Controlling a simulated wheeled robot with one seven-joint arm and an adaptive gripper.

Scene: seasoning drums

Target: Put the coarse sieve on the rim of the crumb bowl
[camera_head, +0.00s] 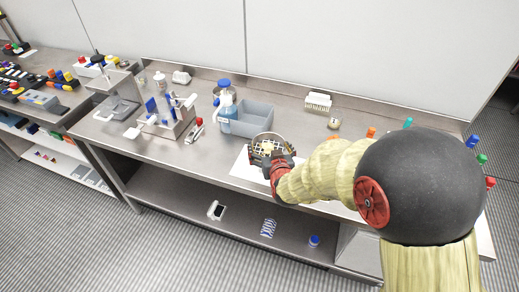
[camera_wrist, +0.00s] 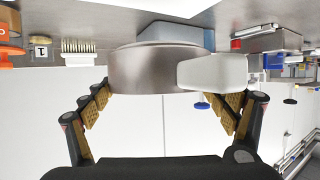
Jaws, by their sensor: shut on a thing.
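The coarse sieve (camera_head: 267,137) is a round metal ring with an open grid, seen over the front of the bench in the head view. In the wrist view its metal side wall (camera_wrist: 142,68) is close up, with a pale grey tab (camera_wrist: 212,72) pointing towards the camera. My gripper (camera_head: 270,158) is shut on the sieve, one finger on each side of it in the wrist view (camera_wrist: 168,98). A tan patch shows through the grid. I cannot make out the crumb bowl; the sieve and my gripper hide what is beneath.
A white sheet (camera_head: 243,169) lies under the sieve area. A white rack (camera_head: 318,102) and a small jar (camera_head: 334,120) stand back right. My arm covers the bench's right part.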

